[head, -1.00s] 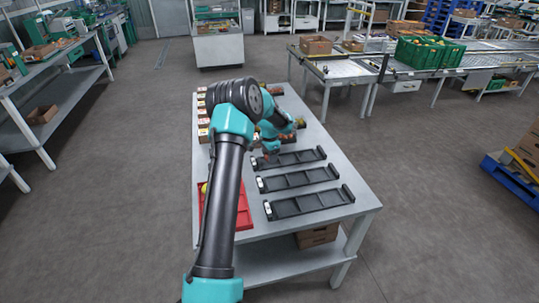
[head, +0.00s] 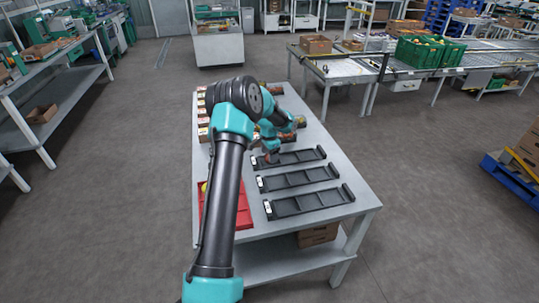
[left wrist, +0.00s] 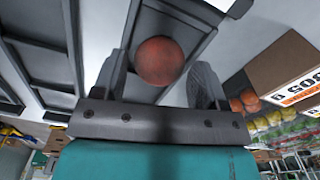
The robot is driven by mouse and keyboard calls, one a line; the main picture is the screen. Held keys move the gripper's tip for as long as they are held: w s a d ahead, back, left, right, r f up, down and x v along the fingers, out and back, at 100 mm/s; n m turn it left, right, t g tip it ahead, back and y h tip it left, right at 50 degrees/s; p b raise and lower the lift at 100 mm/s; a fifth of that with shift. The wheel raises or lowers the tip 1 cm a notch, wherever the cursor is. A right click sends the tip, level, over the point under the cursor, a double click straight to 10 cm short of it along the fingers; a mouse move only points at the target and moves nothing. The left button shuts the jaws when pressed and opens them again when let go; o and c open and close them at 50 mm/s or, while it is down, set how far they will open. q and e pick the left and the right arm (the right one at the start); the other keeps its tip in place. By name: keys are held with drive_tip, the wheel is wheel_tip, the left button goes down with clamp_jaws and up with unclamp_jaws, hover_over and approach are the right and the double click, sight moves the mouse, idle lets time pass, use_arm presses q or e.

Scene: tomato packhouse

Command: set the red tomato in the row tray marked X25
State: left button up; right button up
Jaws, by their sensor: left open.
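The red tomato (left wrist: 159,61) sits between the two spread fingers of my left gripper (left wrist: 161,70) in the left wrist view, with dark row-tray walls around and behind it. I cannot tell whether a finger touches it. In the head view my left gripper (head: 268,157) is low at the left end of the farthest dark row tray (head: 300,157). A middle row tray (head: 298,177) and a nearest row tray (head: 309,202) look empty. Their white end tags are too small to read, so I cannot tell which is X25. My right gripper is out of view.
A red tray (head: 244,212) at the table's left is partly hidden behind my left arm, with something yellow in it. Labelled cartons stand along the table's far left edge; one carton (left wrist: 285,65) is close by in the wrist view. The table's right edge strip is clear.

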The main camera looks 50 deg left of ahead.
use_arm(q)
drive_tip(key=shift+r, duration=1.7)
drive_tip(key=shift+o, duration=0.2)
drive_tip(key=o, duration=0.5)
drive_tip(key=shift+c, duration=0.3)
drive_tip(key=shift+c, duration=1.2)
drive_tip(key=shift+r, duration=0.15)
drive_tip(key=shift+r, duration=2.35)
